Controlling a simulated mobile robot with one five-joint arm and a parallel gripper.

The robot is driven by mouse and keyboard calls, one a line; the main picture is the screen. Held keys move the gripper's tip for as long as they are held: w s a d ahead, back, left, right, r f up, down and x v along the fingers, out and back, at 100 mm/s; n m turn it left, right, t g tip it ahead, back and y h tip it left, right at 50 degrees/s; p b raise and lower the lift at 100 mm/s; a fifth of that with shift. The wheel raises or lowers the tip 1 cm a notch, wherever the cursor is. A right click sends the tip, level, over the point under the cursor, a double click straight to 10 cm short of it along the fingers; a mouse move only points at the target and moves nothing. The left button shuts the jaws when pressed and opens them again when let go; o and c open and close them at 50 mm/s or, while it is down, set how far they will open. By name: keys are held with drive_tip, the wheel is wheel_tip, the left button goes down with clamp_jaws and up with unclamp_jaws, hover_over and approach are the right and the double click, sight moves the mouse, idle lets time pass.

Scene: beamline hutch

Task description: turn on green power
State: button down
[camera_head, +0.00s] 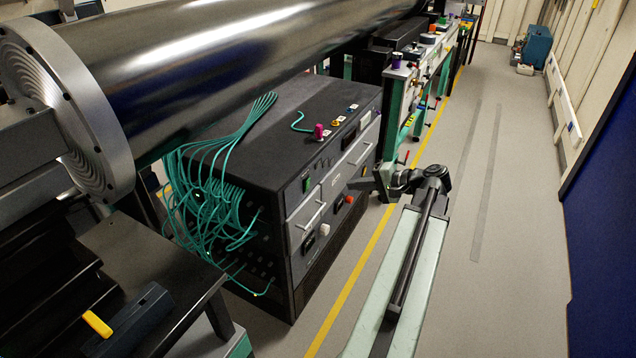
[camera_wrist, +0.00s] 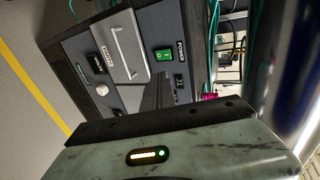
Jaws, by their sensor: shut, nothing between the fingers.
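The green power switch (camera_wrist: 163,55) is on the dark front panel of the equipment rack (camera_wrist: 80,48), beside a "POWER" label. In the head view the small green switch (camera_head: 306,184) is near the upper left of the rack front. My gripper (camera_head: 368,187) is beside the right part of that front, apart from the green switch. In the wrist view its dark fingers (camera_wrist: 158,92) are shut and empty, pointing toward the panel just below the switch. I cannot tell whether they touch the panel. The switch is not hidden.
A white knob (camera_head: 325,229), a red button (camera_head: 349,199) and metal drawer handles are on the same front. Teal cables (camera_head: 215,205) hang at the rack's left side. A large metal cylinder (camera_head: 230,45) runs above the rack. The floor (camera_head: 500,240) to the right is clear.

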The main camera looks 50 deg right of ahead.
drive_tip(key=b, duration=0.5)
approach(308, 181)
wheel_tip(308, 181, down, 4)
drive_tip(key=w, duration=0.3)
drive_tip(key=w+p, duration=0.1)
drive_tip(key=shift+w+a+r, duration=0.25)
drive_tip(key=shift+w+a, duration=0.2)
drive_tip(key=shift+w, duration=0.45)
drive_tip(key=shift+w+a+r+p, duration=0.2)
drive_tip(key=shift+w+a+p, duration=0.05)
drive_tip(key=shift+p, duration=0.2)
drive_tip(key=shift+s+d+f, duration=0.1)
drive_tip(key=shift+s+d, duration=0.1)
drive_tip(key=shift+r+p, duration=0.75)
drive_tip(key=shift+r, duration=0.1)
